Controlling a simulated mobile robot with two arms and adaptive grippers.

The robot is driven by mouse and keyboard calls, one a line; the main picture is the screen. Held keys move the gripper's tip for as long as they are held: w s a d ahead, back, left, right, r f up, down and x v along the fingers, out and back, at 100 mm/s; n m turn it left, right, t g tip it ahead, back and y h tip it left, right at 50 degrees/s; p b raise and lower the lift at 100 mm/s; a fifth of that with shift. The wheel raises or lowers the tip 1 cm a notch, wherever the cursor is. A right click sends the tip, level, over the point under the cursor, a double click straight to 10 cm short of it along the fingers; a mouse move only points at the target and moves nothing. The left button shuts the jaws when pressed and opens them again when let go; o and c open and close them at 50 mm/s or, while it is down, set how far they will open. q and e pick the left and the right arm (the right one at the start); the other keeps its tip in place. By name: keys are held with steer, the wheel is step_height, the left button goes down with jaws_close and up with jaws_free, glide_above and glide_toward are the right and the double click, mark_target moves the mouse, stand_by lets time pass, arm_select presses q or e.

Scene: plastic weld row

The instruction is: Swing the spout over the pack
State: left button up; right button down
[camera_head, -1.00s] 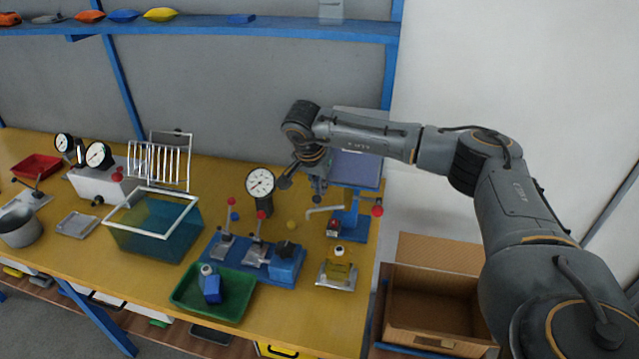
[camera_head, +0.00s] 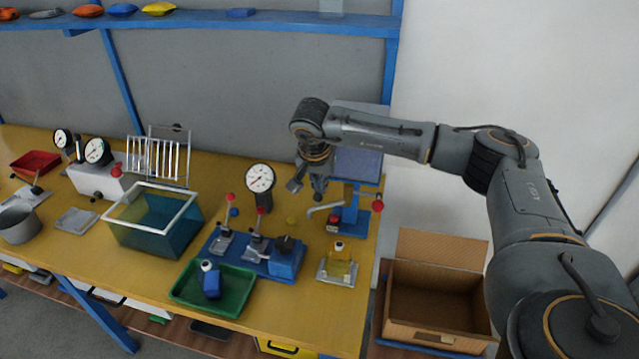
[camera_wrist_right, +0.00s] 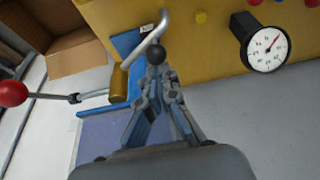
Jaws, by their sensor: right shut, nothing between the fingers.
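The spout (camera_head: 325,207) is a bent silver tube on a blue stand (camera_head: 353,218) near the table's right end. In the right wrist view the spout (camera_wrist_right: 148,42) lies just beyond my fingertips, with a black ball knob (camera_wrist_right: 156,54) close to them. I cannot tell whether they touch. The pack (camera_head: 341,263) is a yellow pouch with a white cap, upright on a metal plate (camera_head: 325,276) in front of the stand. My right gripper (camera_head: 319,196) is shut and empty, above and behind the spout; its fingers show in the wrist view (camera_wrist_right: 157,78). My left gripper is out of view.
A red-knobbed lever (camera_head: 378,204) sticks out right of the stand. A dial gauge (camera_head: 260,179) stands to the left. A blue clamp fixture (camera_head: 286,262) and green tray (camera_head: 243,312) are front left. An open cardboard box (camera_head: 440,339) lies right of the table.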

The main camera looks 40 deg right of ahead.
steer(key=s+n, duration=0.1)
steer(key=n+b, duration=0.1)
steer(key=shift+s+a+f+n+t+y, duration=0.15)
steer(key=shift+s+a+n+t+y, duration=0.15)
steer(key=shift+s+y, duration=0.1)
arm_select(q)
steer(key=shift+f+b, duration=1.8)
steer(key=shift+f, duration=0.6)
arm_select(e)
steer(key=shift+s+d+n+y, duration=0.2)
steer(key=shift+s+n+y, duration=0.1)
steer(key=shift+s+n, duration=0.8)
steer(key=shift+s+d+n+y, duration=0.2)
steer(key=shift+s+n+y, duration=0.1)
steer(key=shift+s+n, duration=0.8)
steer(key=shift+s, duration=0.2)
steer(key=shift+r, duration=0.25)
